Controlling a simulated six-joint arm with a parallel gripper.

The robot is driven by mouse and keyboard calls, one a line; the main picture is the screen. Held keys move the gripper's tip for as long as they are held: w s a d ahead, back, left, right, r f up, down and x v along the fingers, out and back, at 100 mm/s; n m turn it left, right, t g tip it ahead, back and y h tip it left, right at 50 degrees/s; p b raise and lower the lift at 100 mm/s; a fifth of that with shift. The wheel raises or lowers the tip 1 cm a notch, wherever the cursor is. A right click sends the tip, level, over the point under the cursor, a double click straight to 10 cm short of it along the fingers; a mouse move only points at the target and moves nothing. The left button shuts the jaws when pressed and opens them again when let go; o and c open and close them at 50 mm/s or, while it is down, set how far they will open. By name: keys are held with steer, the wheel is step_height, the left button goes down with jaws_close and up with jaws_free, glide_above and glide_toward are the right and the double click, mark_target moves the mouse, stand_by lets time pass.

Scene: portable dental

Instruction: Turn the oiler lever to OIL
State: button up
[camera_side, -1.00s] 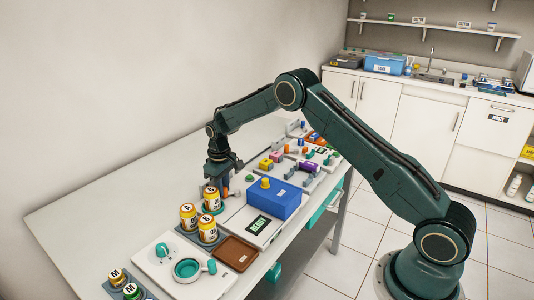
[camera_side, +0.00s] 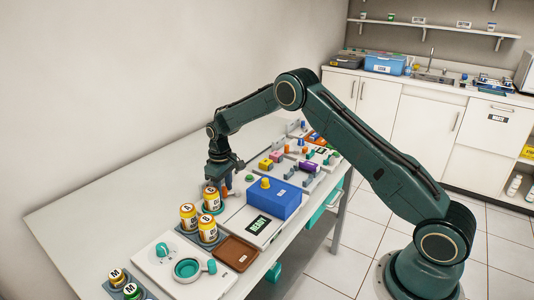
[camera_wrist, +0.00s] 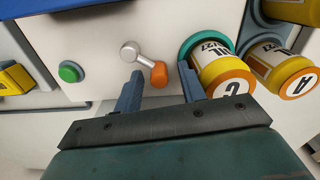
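The oiler lever (camera_wrist: 142,60) is a short silver arm with a round silver pivot and an orange knob at its end. It sits on a white panel (camera_wrist: 95,35) in the wrist view, with the knob end pointing down and right. My gripper (camera_wrist: 160,86) is open, with its two blue-grey fingers on either side of the orange knob and gaps on both sides. In the side view my gripper (camera_side: 226,184) points down at the panel, and the fingers partly hide the lever. I cannot read an OIL mark beside the lever.
A green button (camera_wrist: 69,72) is left of the lever. A yellow can (camera_wrist: 223,73) marked C stands in a teal ring close to my right finger. Another yellow can (camera_wrist: 283,69) marked A is further right. A blue box (camera_side: 272,200) stands beside the oiler.

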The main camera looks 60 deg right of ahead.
mark_target(224, 189)
step_height(224, 189, up, 14)
steer(key=shift+f, duration=0.25)
stand_by(0.4)
steer(key=shift+s+r, duration=0.1)
steer(key=shift+r, duration=0.05)
steer(key=s+a+r+t, duration=0.1)
steer(key=s+a+r, duration=0.1)
steer(key=s+r, duration=0.65)
steer(key=s+a+r+t, duration=0.2)
steer(key=s+a+r, duration=0.1)
steer(key=s+r, duration=0.55)
steer(key=s+a+f+t, duration=0.1)
steer(key=s, duration=1)
steer(key=s+a+f+m+t, duration=0.1)
steer(key=s+f, duration=0.1)
steer(key=s, duration=1)
steer(key=shift+s+m+t, duration=0.2)
steer(key=shift+m+t, duration=0.1)
